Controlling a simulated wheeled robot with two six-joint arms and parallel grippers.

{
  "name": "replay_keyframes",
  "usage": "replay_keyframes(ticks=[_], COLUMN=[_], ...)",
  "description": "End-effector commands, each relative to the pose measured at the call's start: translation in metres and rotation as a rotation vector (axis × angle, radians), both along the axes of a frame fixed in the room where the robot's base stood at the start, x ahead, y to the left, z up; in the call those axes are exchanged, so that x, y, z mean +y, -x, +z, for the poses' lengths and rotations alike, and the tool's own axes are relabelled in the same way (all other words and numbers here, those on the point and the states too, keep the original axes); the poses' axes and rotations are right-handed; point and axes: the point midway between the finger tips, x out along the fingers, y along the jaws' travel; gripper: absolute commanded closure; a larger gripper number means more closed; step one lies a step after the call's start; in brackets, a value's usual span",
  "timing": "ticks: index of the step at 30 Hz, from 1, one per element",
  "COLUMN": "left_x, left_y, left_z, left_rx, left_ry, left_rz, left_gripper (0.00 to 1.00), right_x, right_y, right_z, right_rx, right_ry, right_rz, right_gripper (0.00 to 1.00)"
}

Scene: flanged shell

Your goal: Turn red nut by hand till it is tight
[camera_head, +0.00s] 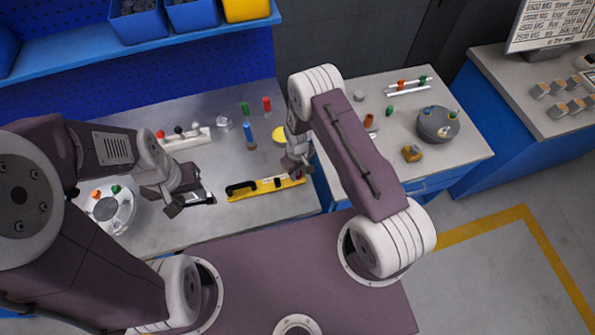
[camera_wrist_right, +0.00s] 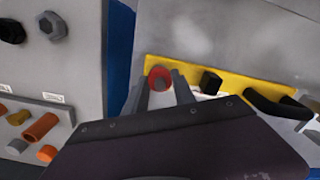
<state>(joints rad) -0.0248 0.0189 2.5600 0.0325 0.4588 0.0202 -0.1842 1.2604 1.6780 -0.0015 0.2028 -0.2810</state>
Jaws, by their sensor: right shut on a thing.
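The red nut (camera_wrist_right: 159,77) shows as a red ring at the left end of a yellow bar (camera_wrist_right: 222,76) in the right wrist view. My right gripper (camera_wrist_right: 161,90) has its fingers on either side of the nut and is shut on it. In the head view my right gripper (camera_head: 297,170) is at the right end of the yellow bar (camera_head: 280,184), and the nut (camera_head: 299,177) is mostly hidden there. My left gripper (camera_head: 180,196) hangs low over the left table, beside a black and white piece (camera_head: 203,198). Its fingers are too unclear to judge.
A round flanged part (camera_head: 108,212) with coloured knobs lies at the left. A white rack (camera_head: 185,139), a blue-topped peg (camera_head: 249,135) and a yellow disc (camera_head: 279,133) stand behind. On the right table is a grey round part (camera_head: 438,126). A gap separates the tables.

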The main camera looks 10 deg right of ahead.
Motion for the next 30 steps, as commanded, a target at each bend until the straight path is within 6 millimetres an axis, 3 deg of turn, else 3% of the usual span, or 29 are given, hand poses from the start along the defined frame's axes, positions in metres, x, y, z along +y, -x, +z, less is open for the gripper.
replay_keyframes(ticks=[11, 30], left_x=[0.000, 0.000], left_y=[0.000, 0.000], left_z=[-0.010, -0.042], left_rx=[0.000, 0.000], left_ry=[0.000, 0.000], left_rz=[0.000, 0.000], left_gripper=[0.60, 0.60], right_x=[0.000, 0.001], right_y=[-0.001, -0.001], right_z=[-0.001, -0.001], right_rx=[-0.002, -0.002], right_ry=[-0.001, -0.001], right_rz=[-0.129, -0.720], right_gripper=[1.00, 1.00])
